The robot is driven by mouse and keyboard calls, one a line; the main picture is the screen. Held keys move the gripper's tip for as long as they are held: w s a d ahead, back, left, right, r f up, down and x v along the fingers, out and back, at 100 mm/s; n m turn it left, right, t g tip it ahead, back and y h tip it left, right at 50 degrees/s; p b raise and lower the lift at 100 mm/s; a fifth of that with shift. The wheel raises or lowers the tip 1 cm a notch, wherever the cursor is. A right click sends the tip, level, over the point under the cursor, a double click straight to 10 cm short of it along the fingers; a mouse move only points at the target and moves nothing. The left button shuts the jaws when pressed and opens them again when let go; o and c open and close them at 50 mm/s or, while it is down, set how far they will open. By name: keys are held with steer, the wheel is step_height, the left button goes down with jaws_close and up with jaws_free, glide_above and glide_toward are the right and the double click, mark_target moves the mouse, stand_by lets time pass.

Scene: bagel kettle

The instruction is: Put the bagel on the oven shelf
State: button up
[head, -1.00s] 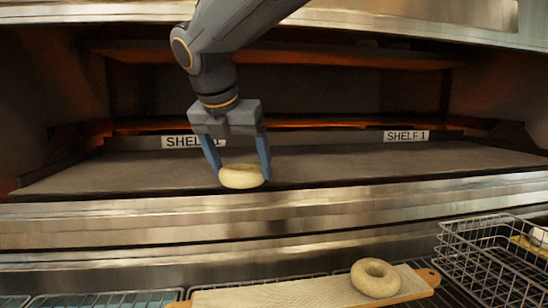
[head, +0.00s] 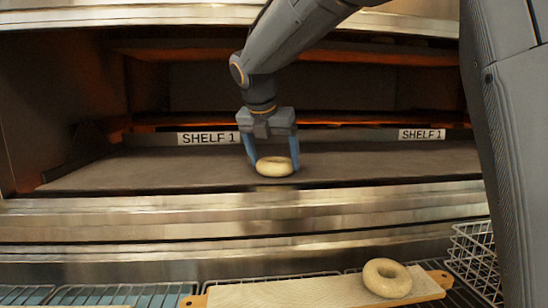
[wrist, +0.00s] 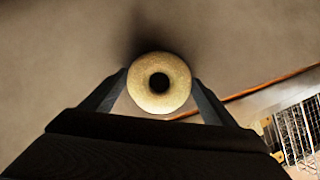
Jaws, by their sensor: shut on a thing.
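My gripper (head: 272,164) is shut on a pale bagel (head: 274,168), one blue finger on each side of it. The held bagel is at the oven shelf (head: 150,170), over its front part; I cannot tell whether it touches the surface. In the wrist view the held bagel (wrist: 160,84) shows from above as a ring between the fingers, with a dark shadow on the shelf (wrist: 60,60) beyond it. A second bagel (head: 387,278) lies on the right part of a wooden board below the oven.
Two "SHELF 1" labels mark the back of the shelf, one at left (head: 208,138) and one at right (head: 422,134). The metal oven front edge (head: 200,208) runs below the shelf. A wire basket (head: 475,255) stands at the lower right. The shelf is clear on both sides.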

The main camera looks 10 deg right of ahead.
steer(key=o, duration=1.1)
steer(key=shift+f, duration=0.15)
steer(key=shift+r, duration=0.3)
steer(key=s+a, duration=0.1)
steer(key=s, duration=0.2)
steer(key=s+a+b, duration=0.1)
steer(key=s+a, duration=0.1)
steer(key=s, duration=0.2)
steer(key=s+a, duration=0.2)
steer(key=s, duration=0.1)
steer(key=shift+s+r, duration=0.15)
steer(key=shift+r, duration=0.25)
steer(key=shift+s+a+b, duration=0.2)
steer(key=shift+s+b, duration=0.1)
steer(key=shift+s, duration=0.2)
steer(key=shift+s, duration=0.1)
